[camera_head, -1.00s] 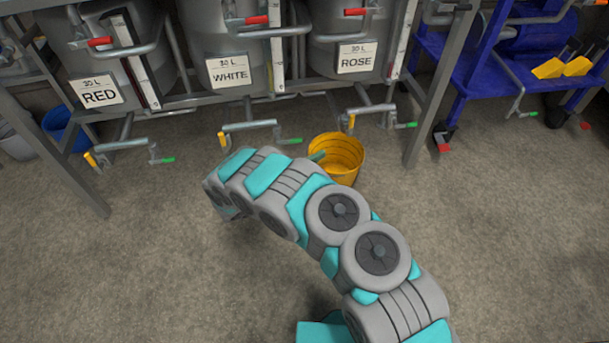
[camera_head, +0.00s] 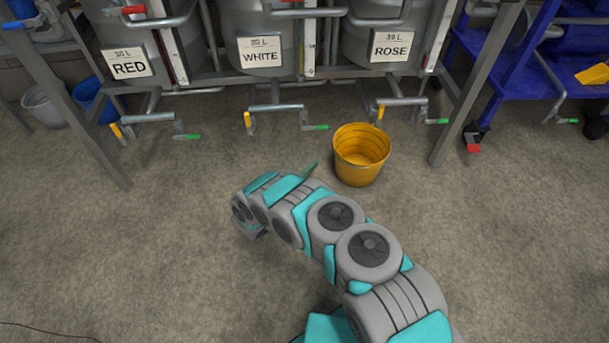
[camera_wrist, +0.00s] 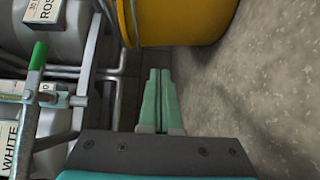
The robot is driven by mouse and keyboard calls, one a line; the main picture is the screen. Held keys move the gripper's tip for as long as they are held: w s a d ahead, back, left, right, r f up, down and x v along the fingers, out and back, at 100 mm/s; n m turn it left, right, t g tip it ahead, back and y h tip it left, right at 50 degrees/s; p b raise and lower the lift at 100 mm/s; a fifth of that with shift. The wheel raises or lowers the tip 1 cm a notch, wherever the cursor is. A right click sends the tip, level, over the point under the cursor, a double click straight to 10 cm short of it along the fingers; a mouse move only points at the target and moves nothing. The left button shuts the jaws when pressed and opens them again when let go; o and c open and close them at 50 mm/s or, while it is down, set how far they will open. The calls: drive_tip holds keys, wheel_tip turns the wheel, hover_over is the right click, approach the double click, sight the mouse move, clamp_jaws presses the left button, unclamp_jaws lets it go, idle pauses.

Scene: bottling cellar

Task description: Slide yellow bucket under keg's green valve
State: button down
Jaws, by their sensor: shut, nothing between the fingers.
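The yellow bucket (camera_head: 361,160) stands upright on the floor in front of the ROSE keg (camera_head: 388,22). It lies between the WHITE keg's green valve (camera_head: 315,127) and the ROSE keg's green valve (camera_head: 437,121), nearer to me than both. The RED keg's green valve (camera_head: 187,137) is at the left. My gripper (camera_head: 311,170) is shut and empty, left of the bucket and apart from it in the head view. In the wrist view the closed fingers (camera_wrist: 159,85) point toward the floor beside the bucket (camera_wrist: 182,22); a green valve handle (camera_wrist: 38,56) shows at the left.
The WHITE keg (camera_head: 262,25) and RED keg (camera_head: 125,35) stand on the same grey rack, whose legs (camera_head: 470,95) reach the floor. A blue cart (camera_head: 530,75) is at the right. Blue and grey buckets (camera_head: 48,105) stand at the left.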

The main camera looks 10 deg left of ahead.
drive_tip(key=x, duration=0.3)
drive_tip(key=shift+w+d, duration=0.1)
drive_tip(key=shift+d, duration=0.05)
drive_tip(key=shift+w+d, duration=0.25)
drive_tip(key=shift+d, duration=0.9)
drive_tip(key=shift+w+d+b, duration=0.2)
drive_tip(key=shift+d+b, duration=0.1)
drive_tip(key=shift+d, duration=0.25)
